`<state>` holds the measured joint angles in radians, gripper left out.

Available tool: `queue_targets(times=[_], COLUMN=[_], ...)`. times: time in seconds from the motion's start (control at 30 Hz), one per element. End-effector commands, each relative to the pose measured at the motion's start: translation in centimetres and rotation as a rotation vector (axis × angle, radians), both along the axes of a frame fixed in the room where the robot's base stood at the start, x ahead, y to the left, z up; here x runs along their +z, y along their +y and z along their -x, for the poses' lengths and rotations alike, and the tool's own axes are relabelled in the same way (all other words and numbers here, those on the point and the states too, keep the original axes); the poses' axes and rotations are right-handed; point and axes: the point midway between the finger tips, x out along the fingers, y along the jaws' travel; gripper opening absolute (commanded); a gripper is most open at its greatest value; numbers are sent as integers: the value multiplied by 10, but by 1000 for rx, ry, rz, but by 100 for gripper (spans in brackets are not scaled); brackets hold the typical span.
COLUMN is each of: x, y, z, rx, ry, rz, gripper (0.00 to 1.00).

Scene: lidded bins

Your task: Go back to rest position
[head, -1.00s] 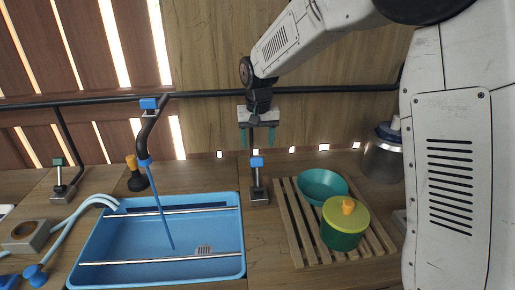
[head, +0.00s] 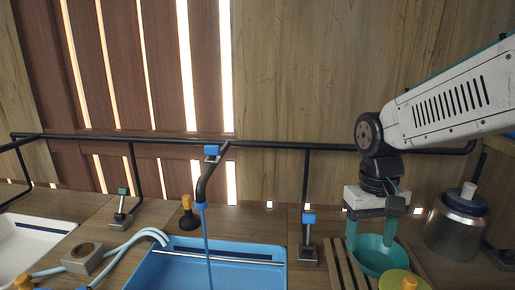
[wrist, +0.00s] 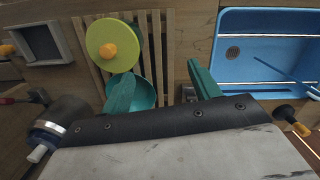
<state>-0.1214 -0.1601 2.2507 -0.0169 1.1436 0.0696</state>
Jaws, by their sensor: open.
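My gripper (head: 371,240) is open and empty, pointing down, with its two teal fingers apart. In the head view it hangs in front of the teal bowl (head: 382,262), overlapping it in the picture. The bowl stands on the slatted wooden rack (wrist: 169,60), partly hidden by a finger. A green pot with a yellow-green lid and orange knob (wrist: 112,46) sits on the same rack; only its lid top shows at the bottom of the head view.
A blue sink (head: 180,270) with a running tap (head: 203,185) is left of the rack. A metal canister (head: 458,226) stands to the right. A black rail (head: 270,145) runs along the back wall. A plunger (head: 188,214) stands behind the sink.

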Motion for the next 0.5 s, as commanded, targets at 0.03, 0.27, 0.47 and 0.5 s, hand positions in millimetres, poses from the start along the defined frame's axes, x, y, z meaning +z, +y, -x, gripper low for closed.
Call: queue_targets(times=[0.03, 0.27, 0.47, 0.5], x=[7, 16, 19, 21], y=[-6, -27, -36, -37], z=[23, 110, 153, 156], rx=[0, -5, -37, -42], ry=[-10, -54, -136, -153], rz=[-4, -18, -24, -23], gripper=[62, 62, 62, 62])
